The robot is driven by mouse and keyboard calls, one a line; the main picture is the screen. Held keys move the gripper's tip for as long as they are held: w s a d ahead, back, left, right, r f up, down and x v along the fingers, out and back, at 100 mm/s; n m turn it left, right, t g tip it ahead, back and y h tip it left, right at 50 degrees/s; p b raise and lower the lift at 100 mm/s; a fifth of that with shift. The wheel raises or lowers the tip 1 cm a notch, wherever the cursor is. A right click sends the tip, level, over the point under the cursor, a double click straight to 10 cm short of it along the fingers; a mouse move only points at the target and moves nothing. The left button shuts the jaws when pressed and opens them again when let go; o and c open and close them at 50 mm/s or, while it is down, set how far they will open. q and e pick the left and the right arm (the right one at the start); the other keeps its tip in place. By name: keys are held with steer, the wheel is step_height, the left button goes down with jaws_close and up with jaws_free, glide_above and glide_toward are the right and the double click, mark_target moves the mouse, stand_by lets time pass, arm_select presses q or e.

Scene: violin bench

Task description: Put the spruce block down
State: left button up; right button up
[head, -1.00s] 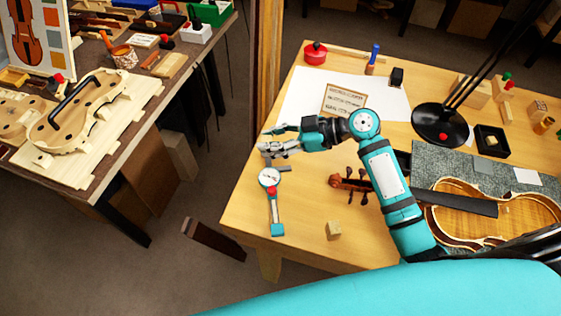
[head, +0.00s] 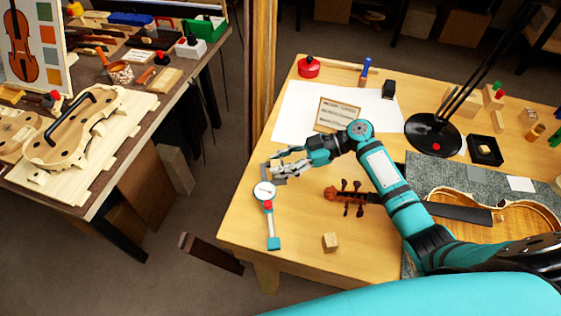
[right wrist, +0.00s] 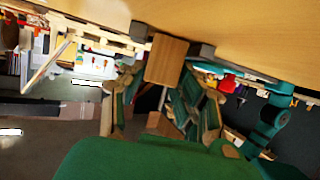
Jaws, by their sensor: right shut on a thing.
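My right gripper (head: 277,168) is over the left end of the light wooden bench (head: 300,215), just above the dial gauge in the picture. In the right wrist view, the gripper (right wrist: 168,48) is shut on a brown wooden block (right wrist: 166,60), which looks like the spruce block. The block is close to the bench top (right wrist: 240,30); I cannot tell whether it touches. The fingers hide the held block in the head view. My left gripper is not in view.
A dial gauge (head: 267,215) with a teal end lies near the bench's left edge. A small wooden block (head: 330,242) sits near the front.

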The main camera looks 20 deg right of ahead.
steer(key=shift+f, duration=0.2)
steer(key=o, duration=0.9)
steer(key=shift+r, duration=0.1)
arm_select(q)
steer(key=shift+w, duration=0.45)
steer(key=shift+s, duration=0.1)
arm_select(e)
steer(key=shift+r, duration=0.15)
steer(key=shift+d, duration=0.35)
steer(key=b+v, duration=0.2)
steer(key=v, duration=0.9)
steer(key=shift+s+d+r, duration=0.1)
steer(key=shift+d, duration=0.05)
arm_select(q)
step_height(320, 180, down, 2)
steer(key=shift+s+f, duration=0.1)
